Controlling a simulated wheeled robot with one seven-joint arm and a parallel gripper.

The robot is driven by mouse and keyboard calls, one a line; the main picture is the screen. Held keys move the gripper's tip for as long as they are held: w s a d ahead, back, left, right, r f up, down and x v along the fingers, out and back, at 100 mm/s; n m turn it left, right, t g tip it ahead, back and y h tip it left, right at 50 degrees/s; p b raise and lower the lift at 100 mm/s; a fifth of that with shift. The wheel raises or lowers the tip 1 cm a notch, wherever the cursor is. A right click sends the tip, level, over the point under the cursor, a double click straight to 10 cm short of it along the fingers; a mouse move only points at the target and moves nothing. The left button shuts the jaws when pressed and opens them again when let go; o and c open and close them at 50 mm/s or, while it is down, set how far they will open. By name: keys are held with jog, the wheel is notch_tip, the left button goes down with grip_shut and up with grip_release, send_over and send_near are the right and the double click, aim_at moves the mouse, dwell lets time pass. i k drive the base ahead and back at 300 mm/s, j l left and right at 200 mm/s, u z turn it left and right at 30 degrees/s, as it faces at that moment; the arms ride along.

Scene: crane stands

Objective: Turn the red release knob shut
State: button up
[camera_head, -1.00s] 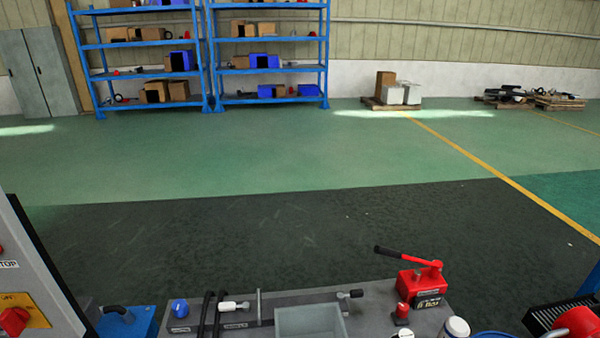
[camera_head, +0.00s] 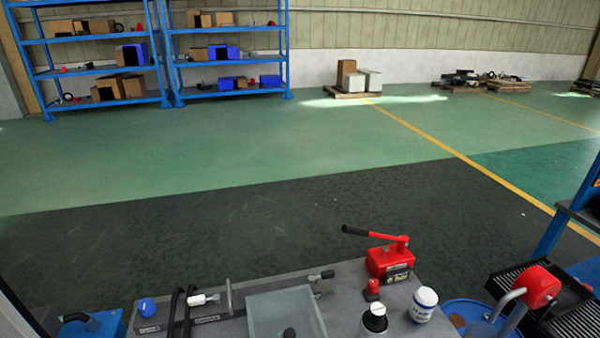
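A red hand pump (camera_head: 390,262) with a dark label and a black-tipped lever stands at the back right of the grey bench (camera_head: 345,290). Its lever (camera_head: 375,236) points left and slightly up. A small red knob-like part (camera_head: 372,289) sits in front of the pump, on its near left side. It looks like the release knob, but it is too small to tell how far it is turned. My gripper is not in view.
A grey tray (camera_head: 287,312), black hoses (camera_head: 180,312) and a blue knob (camera_head: 146,307) are on the bench's left. A white jar (camera_head: 422,304) and a dark-topped container (camera_head: 375,318) stand before the pump. A blue drum (camera_head: 470,315) is to the right.

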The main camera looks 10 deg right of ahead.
aim_at(373, 285)
jog(key=l, duration=1.35)
jog(key=k+u, duration=0.05)
